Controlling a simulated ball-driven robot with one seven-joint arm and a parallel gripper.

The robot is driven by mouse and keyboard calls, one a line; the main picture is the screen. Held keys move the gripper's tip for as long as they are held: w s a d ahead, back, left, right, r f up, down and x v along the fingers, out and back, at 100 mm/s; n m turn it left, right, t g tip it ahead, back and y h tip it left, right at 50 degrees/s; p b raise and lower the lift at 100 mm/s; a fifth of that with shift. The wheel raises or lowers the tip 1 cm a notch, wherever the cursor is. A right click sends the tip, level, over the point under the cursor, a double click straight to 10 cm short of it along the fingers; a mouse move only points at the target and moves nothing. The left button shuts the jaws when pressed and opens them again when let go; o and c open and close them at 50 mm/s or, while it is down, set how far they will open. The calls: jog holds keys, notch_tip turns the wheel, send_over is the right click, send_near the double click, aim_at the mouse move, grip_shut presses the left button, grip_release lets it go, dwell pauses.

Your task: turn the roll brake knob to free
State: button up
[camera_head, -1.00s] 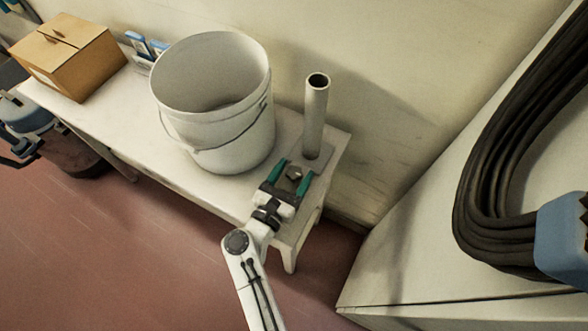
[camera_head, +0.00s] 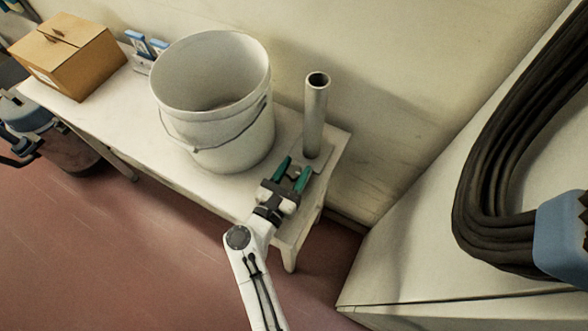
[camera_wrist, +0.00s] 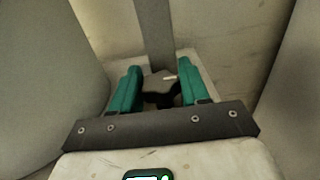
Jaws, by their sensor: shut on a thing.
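The roll brake knob (camera_wrist: 160,97) is dark and lobed, with a short pale mark on its upper right in the wrist view. It sits on a light base plate (camera_wrist: 190,60) at the foot of an upright grey tube (camera_head: 315,115), near the right end of the bench. My gripper (camera_head: 293,171) has its two green fingers on either side of the knob and is shut on it. The wrist view also shows my gripper (camera_wrist: 160,84) around the knob. Marks for free or locked cannot be read.
A large white bucket (camera_head: 225,130) stands close to the left of my gripper on the bench (camera_head: 140,140). A cardboard box (camera_head: 70,60) lies at the far left. A pale cabinet (camera_head: 440,240) with black cables (camera_head: 480,170) is at right.

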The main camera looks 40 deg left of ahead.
jog(key=shift+d+y, duration=0.1)
jog(key=shift+y, duration=0.2)
jog(key=n+g+y, duration=0.1)
jog(key=n+y, duration=0.2)
jog(key=shift+w+g+y+p, duration=0.1)
jog(key=shift+g+y+p, duration=0.2)
jog(key=shift+y+p, duration=0.1)
jog(key=shift+n+g+y, duration=1.4)
jog(key=shift+n+y, duration=0.1)
jog(key=shift+y, duration=0.4)
jog(key=shift+n+g+y+b, duration=0.3)
jog(key=shift+n+g+y, duration=0.2)
jog(key=shift+n+g, duration=0.1)
jog(key=shift+f+n+g+y+b, duration=0.1)
jog(key=shift+n+g+y+b, duration=0.2)
jog(key=shift+n+g+y, duration=0.65)
jog(key=n+g+y+b, duration=0.1)
jog(key=n+g, duration=0.1)
jog(key=g, duration=0.1)
jog(key=n+g+y+b, duration=0.1)
jog(key=n+g, duration=0.1)
jog(key=g, duration=0.2)
jog(key=shift+n+g+b, duration=0.7)
jog(key=shift+n+g, duration=0.5)
jog(key=shift+g, duration=0.55)
jog(key=shift+n+g+b, duration=0.7)
jog(key=shift+n+g, duration=0.45)
jog(key=shift+g, duration=0.55)
